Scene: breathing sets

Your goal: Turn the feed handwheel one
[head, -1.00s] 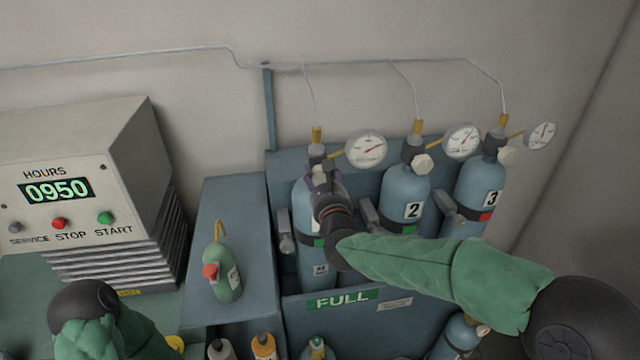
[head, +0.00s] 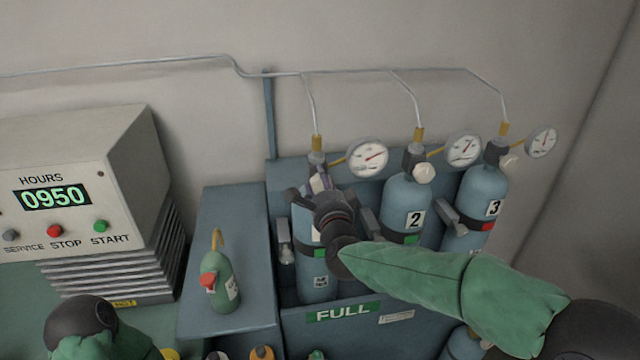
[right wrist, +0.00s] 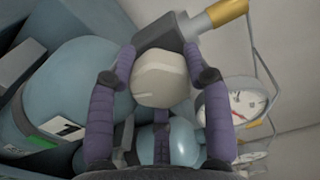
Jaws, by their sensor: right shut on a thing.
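The feed handwheel of cylinder one is a pale round knob (right wrist: 160,78) on a dark valve body (right wrist: 165,32), seen in the right wrist view. The purple fingers of my right gripper (right wrist: 168,70) are closed around it. In the head view my right gripper (head: 322,187) is at the top of the leftmost blue cylinder (head: 318,283) and hides the knob. The cylinder's label "1" (right wrist: 68,127) shows in the right wrist view. Its pressure gauge (head: 368,158) stands just right of the valve. My left gripper is outside the view.
Cylinder 2 (head: 406,192) and cylinder 3 (head: 478,190) stand to the right in the blue rack. A small green bottle (head: 221,284) stands on a blue cabinet (head: 232,200) to the left. A compressor panel (head: 60,205) reads 0950. A pipe (head: 130,63) runs along the wall.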

